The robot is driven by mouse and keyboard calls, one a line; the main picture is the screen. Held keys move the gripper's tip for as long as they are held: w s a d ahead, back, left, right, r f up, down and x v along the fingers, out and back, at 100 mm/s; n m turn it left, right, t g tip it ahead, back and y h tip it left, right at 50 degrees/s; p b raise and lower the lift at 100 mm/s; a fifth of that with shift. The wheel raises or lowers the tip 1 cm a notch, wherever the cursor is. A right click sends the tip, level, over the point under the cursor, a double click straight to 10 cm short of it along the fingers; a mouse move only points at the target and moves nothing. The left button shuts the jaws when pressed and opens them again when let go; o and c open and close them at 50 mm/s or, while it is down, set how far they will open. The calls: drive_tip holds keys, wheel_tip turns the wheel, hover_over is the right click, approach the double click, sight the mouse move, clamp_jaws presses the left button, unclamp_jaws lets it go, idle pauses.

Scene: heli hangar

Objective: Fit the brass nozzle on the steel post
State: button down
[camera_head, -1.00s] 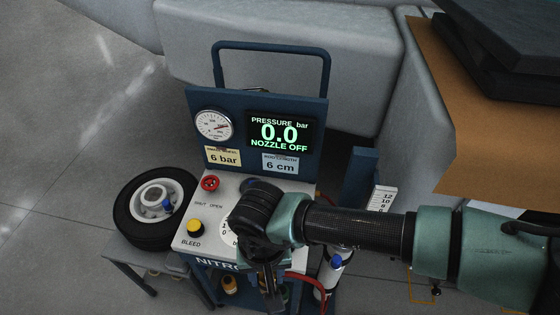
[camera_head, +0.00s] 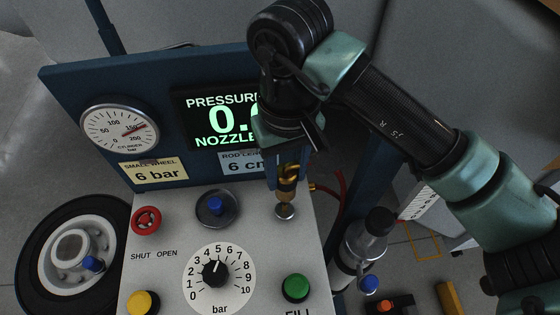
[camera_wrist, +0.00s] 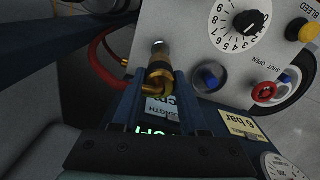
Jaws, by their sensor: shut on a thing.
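My gripper (camera_head: 286,172) is shut on the brass nozzle (camera_head: 289,187), which points down over the panel's right side. The steel post (camera_head: 285,212) is a small round silver piece on the panel, right below the nozzle tip. In the wrist view the nozzle (camera_wrist: 158,72) is between my fingers and lines up closely with the post (camera_wrist: 158,45). I cannot tell whether the tip touches the post or stands just above it. A red hose (camera_head: 334,192) runs beside the nozzle. My gripper hides part of the display (camera_head: 215,122).
The light panel (camera_head: 170,215) carries a red knob (camera_head: 147,221), a blue-topped round fitting (camera_head: 217,208), a bar dial (camera_head: 217,273), a yellow button (camera_head: 142,303) and a green button (camera_head: 296,288). A wheel (camera_head: 75,250) lies left. A cylinder (camera_head: 366,245) stands right.

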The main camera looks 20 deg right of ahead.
sight(286, 172)
drive_tip(key=shift+s+f+b, duration=0.1)
drive_tip(key=shift+f+b, duration=0.9)
drive_tip(key=shift+f, duration=1.45)
drive_tip(key=shift+b, duration=0.9)
drive_tip(key=shift+f+b, duration=0.65)
drive_tip(key=shift+b, duration=0.05)
drive_tip(key=c, duration=0.7)
unclamp_jaws()
drive_tip(key=shift+r, duration=0.15)
drive_tip(key=shift+r+p, duration=2.75)
drive_tip(key=shift+r, duration=2.7)
